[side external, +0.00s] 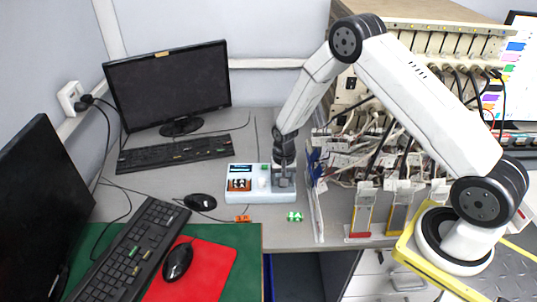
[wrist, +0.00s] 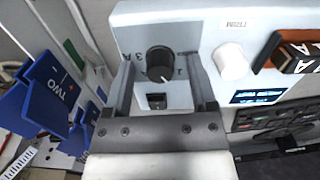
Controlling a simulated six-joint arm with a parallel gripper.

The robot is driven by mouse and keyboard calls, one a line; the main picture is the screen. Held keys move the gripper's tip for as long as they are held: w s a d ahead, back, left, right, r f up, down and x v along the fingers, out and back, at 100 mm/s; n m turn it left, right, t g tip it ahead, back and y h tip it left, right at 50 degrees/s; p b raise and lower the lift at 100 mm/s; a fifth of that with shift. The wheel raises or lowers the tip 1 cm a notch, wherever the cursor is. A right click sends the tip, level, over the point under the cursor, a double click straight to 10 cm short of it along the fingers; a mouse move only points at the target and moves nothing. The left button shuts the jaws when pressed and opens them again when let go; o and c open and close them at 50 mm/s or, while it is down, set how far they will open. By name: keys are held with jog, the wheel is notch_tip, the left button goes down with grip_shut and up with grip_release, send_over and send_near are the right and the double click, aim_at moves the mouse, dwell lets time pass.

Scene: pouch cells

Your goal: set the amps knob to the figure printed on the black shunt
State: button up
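The amps knob is probably the black round knob (wrist: 158,62) on the pale meter box (side external: 262,197). Printed figures surround it, including a 3 at left and a 1 at right; its exact setting is unclear. My gripper (wrist: 160,66) is open, one finger on each side of the knob, with gaps visible. In the side view my gripper (side external: 284,178) is over the box's right end and hides this knob.
A white knob (wrist: 230,62) and a lit display (wrist: 258,97) are beside the black knob. Blue cards (wrist: 62,88) stand close to my gripper's left. Cables crowd the right.

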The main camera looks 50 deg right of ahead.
jog(key=shift+r, duration=3.9)
jog(key=shift+s+a+r, duration=0.15)
jog(key=shift+s+r, duration=0.05)
jog(key=shift+r, duration=0.15)
jog(key=s+a+r+n+t, duration=0.1)
jog(key=s+a+r+n, duration=0.2)
jog(key=s+r, duration=0.3)
jog(key=s+a+r+n+t, duration=0.1)
jog(key=s+a+r+n, duration=0.2)
jog(key=s, duration=0.8)
notch_tip(320, 180, up, 3)
jog(key=shift+r+n+t, duration=0.1)
jog(key=shift+n+t, duration=0.2)
jog(key=shift+n, duration=0.9)
